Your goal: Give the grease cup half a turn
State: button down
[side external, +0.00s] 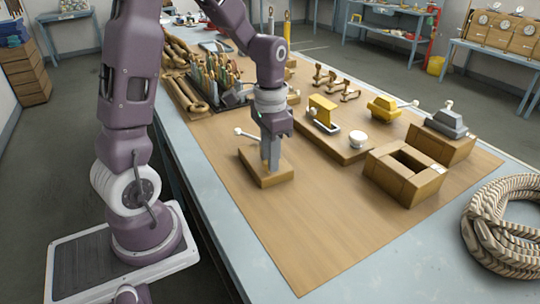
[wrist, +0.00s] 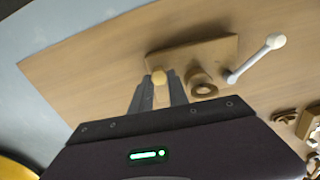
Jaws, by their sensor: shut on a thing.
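A small yellow cap, which looks like the grease cup (wrist: 158,77), sits between my fingertips at the near left part of a wooden base block (wrist: 217,49). My gripper (wrist: 159,84) is shut on this cap and points down at the block. In the side external view my gripper (side external: 271,163) is low over the same wooden block (side external: 257,179), and its fingers hide the cap. The cap's turn angle cannot be made out.
A board (side external: 342,151) with a yellow upright part (side external: 322,110) and a white round knob (side external: 358,141) lies to the right. An open wooden box (side external: 402,190) is farther right. A rack of tools (side external: 214,83) stands behind. The mat (side external: 310,235) in front is clear.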

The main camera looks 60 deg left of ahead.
jog(key=m, duration=0.5)
jog(key=shift+d, duration=0.1)
jog(key=shift+m, duration=0.3)
dwell(0.4)
jog(key=c, duration=1.3)
grip_release()
notch_tip(320, 180, up, 7)
jog(key=shift+r, duration=0.1)
